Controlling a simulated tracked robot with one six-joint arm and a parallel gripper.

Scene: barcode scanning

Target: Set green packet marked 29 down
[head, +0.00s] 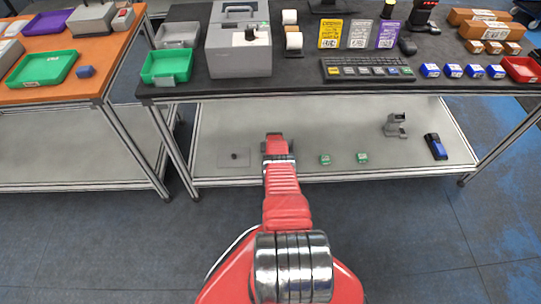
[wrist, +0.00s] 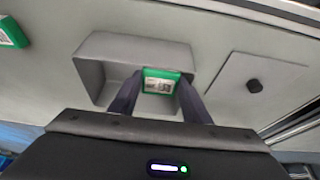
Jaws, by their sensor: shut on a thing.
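My gripper (wrist: 158,92) is shut on a green packet (wrist: 160,82) with a white printed label in the wrist view. Its number is too small to read. The packet is at or over a grey open bin (wrist: 100,55); I cannot tell whether it touches the bin. In the head view my gripper (head: 276,145) reaches to the lower shelf (head: 300,112) under the black table, and my arm hides the bin and the held packet. Two other green packets, a near one (head: 325,159) and one further right (head: 362,158), lie on that shelf.
A flat plate with a dark knob (head: 234,156) lies left of my gripper. A grey stand (head: 396,126) and a dark blue device (head: 436,146) are further right on the shelf. The black tabletop (head: 300,78) overhangs the shelf, with table legs at both ends.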

